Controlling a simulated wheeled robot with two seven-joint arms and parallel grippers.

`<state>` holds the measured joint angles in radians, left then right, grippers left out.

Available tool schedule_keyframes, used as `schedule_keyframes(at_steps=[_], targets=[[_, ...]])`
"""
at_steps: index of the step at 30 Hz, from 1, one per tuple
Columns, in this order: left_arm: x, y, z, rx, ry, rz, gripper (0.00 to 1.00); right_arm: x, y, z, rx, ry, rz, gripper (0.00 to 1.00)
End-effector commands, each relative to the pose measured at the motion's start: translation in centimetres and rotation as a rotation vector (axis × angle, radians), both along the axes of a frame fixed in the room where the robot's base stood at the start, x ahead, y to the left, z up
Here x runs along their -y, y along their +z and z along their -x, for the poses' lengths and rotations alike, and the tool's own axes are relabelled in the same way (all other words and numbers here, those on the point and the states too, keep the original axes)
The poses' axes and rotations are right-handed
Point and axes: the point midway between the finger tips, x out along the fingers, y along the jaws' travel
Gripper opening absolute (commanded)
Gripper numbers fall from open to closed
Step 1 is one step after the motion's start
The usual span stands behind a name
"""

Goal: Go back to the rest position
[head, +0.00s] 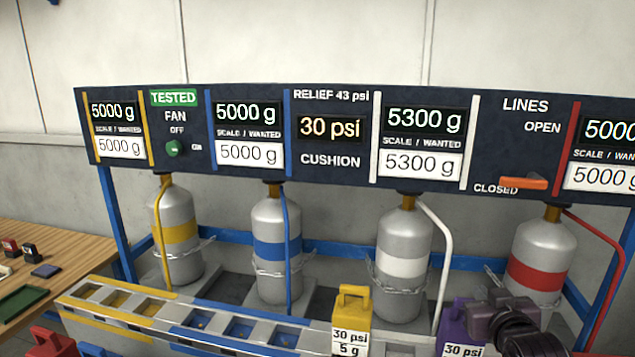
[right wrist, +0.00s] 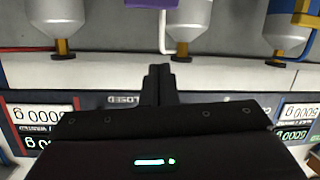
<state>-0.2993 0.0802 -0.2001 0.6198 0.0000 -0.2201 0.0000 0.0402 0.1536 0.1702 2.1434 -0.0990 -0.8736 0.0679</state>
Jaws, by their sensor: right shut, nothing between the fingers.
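My right gripper (head: 476,322) is at the lower right of the head view, beside a purple block (head: 455,325) and in front of the white- and red-banded cylinders. In the right wrist view its dark fingers (right wrist: 158,85) are together with nothing between them. A purple piece (right wrist: 150,3) shows at that view's top edge, apart from the fingers. My left gripper is not in view. The dark panel (head: 365,170) reads 5000 g, 5000 g, 30 psi, 5300 g and 5000 g. Its orange lines handle (head: 523,182) lies level beside CLOSED.
Cylinders with yellow (head: 180,235), blue (head: 277,245), white (head: 402,265) and red (head: 540,275) bands stand under the panel. A slotted rail (head: 190,312) runs in front. A yellow block (head: 352,308) stands near the purple one. A wooden table (head: 75,250) is at left.

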Motion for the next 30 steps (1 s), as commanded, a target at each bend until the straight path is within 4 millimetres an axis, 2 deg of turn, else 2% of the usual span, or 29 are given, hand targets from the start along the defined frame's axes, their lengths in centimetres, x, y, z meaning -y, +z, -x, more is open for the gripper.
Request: schedule_keyframes(at_steps=[1, 3, 6, 9, 15, 23, 24, 30], targets=[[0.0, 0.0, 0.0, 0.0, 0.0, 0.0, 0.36, -1.6, -3.4, 2.0, -0.111, 0.018, -0.002, 0.0], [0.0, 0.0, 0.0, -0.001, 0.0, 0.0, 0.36, -3.6, -7.4, 4.9, -0.256, 0.038, -0.008, 0.0], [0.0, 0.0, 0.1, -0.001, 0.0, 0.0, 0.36, -6.1, -11.9, 9.3, -0.442, 0.066, -0.018, 0.0], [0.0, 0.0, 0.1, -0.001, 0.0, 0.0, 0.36, -7.8, -14.8, 13.1, -0.585, 0.089, -0.027, 0.0], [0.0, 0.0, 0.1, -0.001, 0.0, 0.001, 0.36, -10.3, -18.1, 19.5, -0.801, 0.127, -0.045, 0.0], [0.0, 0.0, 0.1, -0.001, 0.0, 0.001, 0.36, -12.8, -20.3, 26.9, -1.035, 0.174, -0.071, 0.0], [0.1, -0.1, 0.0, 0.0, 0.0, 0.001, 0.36, -12.6, -21.7, 26.1, -1.032, 0.17, -0.069, 0.0], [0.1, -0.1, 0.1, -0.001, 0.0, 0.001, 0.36, -12.8, -27.3, 24.9, -1.047, 0.171, -0.068, 0.0]])
